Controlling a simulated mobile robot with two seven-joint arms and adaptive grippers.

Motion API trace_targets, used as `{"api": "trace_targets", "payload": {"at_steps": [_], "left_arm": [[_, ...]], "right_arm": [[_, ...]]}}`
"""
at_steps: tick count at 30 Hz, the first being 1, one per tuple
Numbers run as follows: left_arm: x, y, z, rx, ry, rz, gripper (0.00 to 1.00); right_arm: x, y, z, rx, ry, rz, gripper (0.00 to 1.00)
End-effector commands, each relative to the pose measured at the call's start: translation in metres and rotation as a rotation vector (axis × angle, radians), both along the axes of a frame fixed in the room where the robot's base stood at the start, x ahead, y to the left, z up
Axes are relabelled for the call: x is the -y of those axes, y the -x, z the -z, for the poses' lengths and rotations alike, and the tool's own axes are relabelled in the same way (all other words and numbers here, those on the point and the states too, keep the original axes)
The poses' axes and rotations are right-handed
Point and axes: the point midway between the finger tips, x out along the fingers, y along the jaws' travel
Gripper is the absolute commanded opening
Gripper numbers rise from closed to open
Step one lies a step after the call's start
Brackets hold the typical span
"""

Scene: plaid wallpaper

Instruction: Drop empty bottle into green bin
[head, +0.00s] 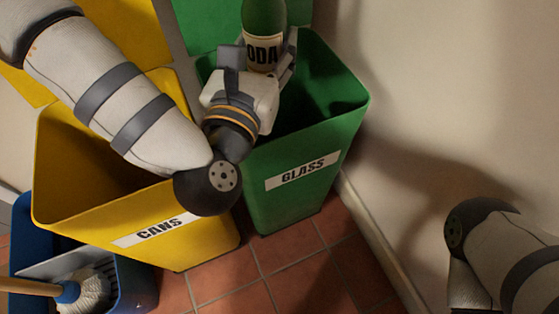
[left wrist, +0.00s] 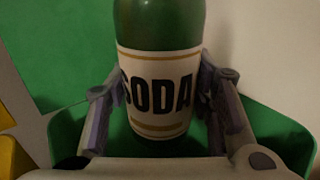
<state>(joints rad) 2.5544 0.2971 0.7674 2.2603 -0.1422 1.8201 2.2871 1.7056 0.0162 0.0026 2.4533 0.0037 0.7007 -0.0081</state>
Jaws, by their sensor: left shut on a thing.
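A green bottle (head: 264,18) with a white SODA label shows at the top of the head view. My left gripper (head: 265,55) is shut on it around the label. The left wrist view shows the bottle (left wrist: 160,65) upright between the two fingers (left wrist: 160,105). The green bin (head: 300,185), labelled GLASS, is open, and the gripper and bottle appear over its opening. The bottle's top is cut off in both views. My right arm is at the lower right of the head view; its gripper is out of view.
A yellow bin (head: 190,238) labelled CANS stands left of the green bin, partly behind my left arm. A blue bucket (head: 135,285) with a mop (head: 88,291) is at the lower left. A beige wall (head: 455,100) is close on the right. Tiled floor (head: 300,270) shows in front.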

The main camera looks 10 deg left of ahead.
Motion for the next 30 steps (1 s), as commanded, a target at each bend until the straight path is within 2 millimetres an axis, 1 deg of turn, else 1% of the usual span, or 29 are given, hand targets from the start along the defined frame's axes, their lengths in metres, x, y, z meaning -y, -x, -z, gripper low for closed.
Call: {"api": "trace_targets", "payload": {"at_steps": [1,3,11,12,14,22,24,26,29,30], "left_arm": [[0.000,-0.001,0.015,-0.004,0.000,0.001,0.14],[0.000,-0.001,0.020,-0.002,0.002,-0.001,0.14],[0.000,0.000,0.017,0.003,0.002,-0.001,0.14],[0.000,0.000,0.017,0.003,0.001,-0.001,0.57],[0.000,0.000,0.017,0.002,0.001,-0.001,0.70],[0.000,0.000,0.018,0.000,0.001,-0.001,0.71],[-0.001,0.000,0.015,0.001,0.001,-0.002,0.71],[-0.001,0.000,0.007,0.002,0.002,-0.002,0.71],[-0.001,0.000,-0.017,0.003,0.005,-0.002,0.71],[-0.001,-0.001,-0.028,0.004,0.006,-0.003,0.71]], "right_arm": [[0.000,0.003,0.008,-0.017,0.000,-0.001,1.00],[0.001,0.005,0.010,-0.027,0.000,-0.003,1.00],[0.001,0.006,0.009,-0.029,0.000,-0.003,1.00],[0.001,0.006,0.009,-0.029,0.000,-0.003,1.00],[0.001,0.006,0.009,-0.029,0.000,-0.003,1.00],[0.001,0.006,0.009,-0.029,0.000,-0.003,1.00],[0.001,0.006,0.009,-0.029,0.000,-0.003,1.00],[0.001,0.006,0.009,-0.029,0.000,-0.003,1.00],[0.001,0.006,0.009,-0.029,0.000,-0.003,1.00],[0.001,0.006,0.009,-0.029,0.000,-0.003,1.00]]}}
